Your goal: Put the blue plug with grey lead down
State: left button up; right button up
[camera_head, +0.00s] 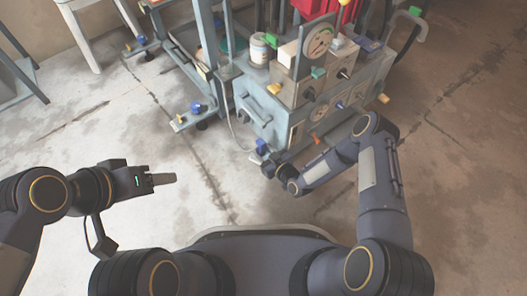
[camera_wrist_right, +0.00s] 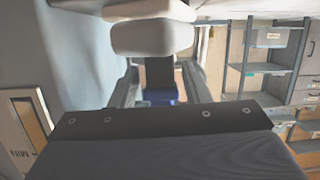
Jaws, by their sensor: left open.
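The blue plug (camera_head: 262,146) is at the tip of my right gripper (camera_head: 266,158), in front of the cart's lower left corner. Its grey lead (camera_head: 230,122) hangs from the cart's left side and curves down toward the plug. In the right wrist view the blue plug (camera_wrist_right: 161,95) sits between the two fingers of my right gripper (camera_wrist_right: 160,88), which look closed on it. It appears held off the floor. My left gripper (camera_head: 163,179) is open and empty over bare floor at the left, seen side-on.
The grey cart (camera_head: 262,118) carries a gauge (camera_head: 318,41), a white jar (camera_head: 259,48) and several coloured knobs. A caster foot with a blue knob (camera_head: 197,108) juts out left of it. The concrete floor between my arms is clear.

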jog(key=shift+o, duration=0.9)
